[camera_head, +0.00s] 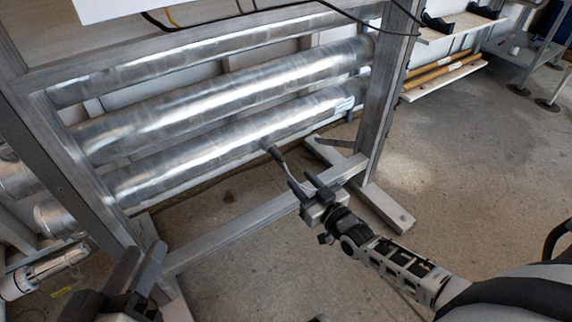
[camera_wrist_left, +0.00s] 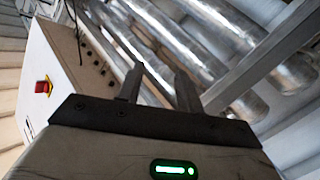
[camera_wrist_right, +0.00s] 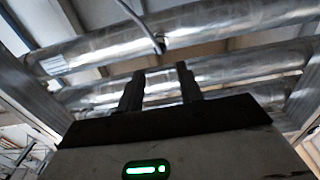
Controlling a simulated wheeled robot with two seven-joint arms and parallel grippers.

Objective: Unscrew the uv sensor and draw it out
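The uv sensor (camera_head: 275,152) is a small dark fitting on the underside of the lowest shiny metal tube (camera_head: 220,150) in the head view. A thin grey stem or cable runs from it towards my right gripper (camera_head: 305,183). In the right wrist view the sensor (camera_wrist_right: 158,44) shows beyond and above the fingertips, apart from them. My right gripper is open and empty, just in front of the sensor. My left gripper (camera_head: 138,262) is open and empty at the lower left, away from the sensor. Its fingers also stand apart in the left wrist view (camera_wrist_left: 158,82).
A grey metal frame (camera_head: 375,110) surrounds the stacked tubes, with a low crossbar (camera_head: 235,230) and feet (camera_head: 385,205). A white cabinet with a red button (camera_wrist_left: 44,86) shows in the left wrist view. Shelves (camera_head: 445,75) stand at the right. The floor (camera_head: 470,160) there is clear.

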